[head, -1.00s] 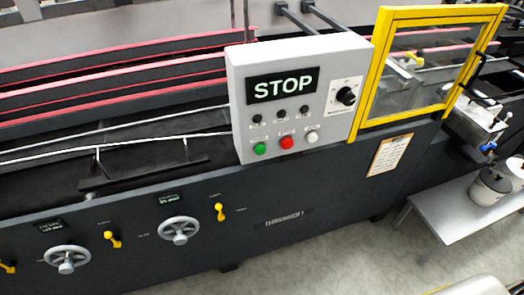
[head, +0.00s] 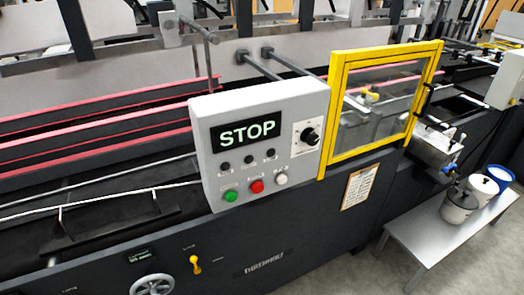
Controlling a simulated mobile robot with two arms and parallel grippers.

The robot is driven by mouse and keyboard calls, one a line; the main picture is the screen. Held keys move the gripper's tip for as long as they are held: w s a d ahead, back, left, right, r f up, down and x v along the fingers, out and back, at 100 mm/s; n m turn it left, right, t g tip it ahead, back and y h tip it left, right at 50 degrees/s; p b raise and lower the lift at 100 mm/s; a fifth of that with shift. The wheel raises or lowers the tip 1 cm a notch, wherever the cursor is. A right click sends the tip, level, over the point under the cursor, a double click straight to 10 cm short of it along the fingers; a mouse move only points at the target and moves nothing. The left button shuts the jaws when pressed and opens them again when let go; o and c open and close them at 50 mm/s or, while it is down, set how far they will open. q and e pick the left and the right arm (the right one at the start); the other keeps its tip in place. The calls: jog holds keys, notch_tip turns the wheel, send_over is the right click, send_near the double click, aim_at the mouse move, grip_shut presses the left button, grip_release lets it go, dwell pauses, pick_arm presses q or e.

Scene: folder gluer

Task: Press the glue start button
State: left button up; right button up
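A grey control box (head: 207,152) is mounted on the front of the dark machine, near the middle of the head view. Its dark display (head: 247,135) reads STOP. Below the display is a row of small dark knobs or lamps (head: 249,159). Under these sit a green button (head: 231,196), a red button (head: 256,187) and a white button (head: 281,179). A black rotary knob (head: 310,137) is on a white plate at the right. The button labels are too small to read, so I cannot tell which one starts the glue. Neither gripper shows.
A yellow-framed clear guard (head: 379,110) stands right of the box. A low grey table (head: 411,237) with several pots (head: 459,207) stands at the right front. A handwheel (head: 152,285) and yellow lever (head: 195,265) are on the lower panel. Grey floor (head: 345,270) shows in front.

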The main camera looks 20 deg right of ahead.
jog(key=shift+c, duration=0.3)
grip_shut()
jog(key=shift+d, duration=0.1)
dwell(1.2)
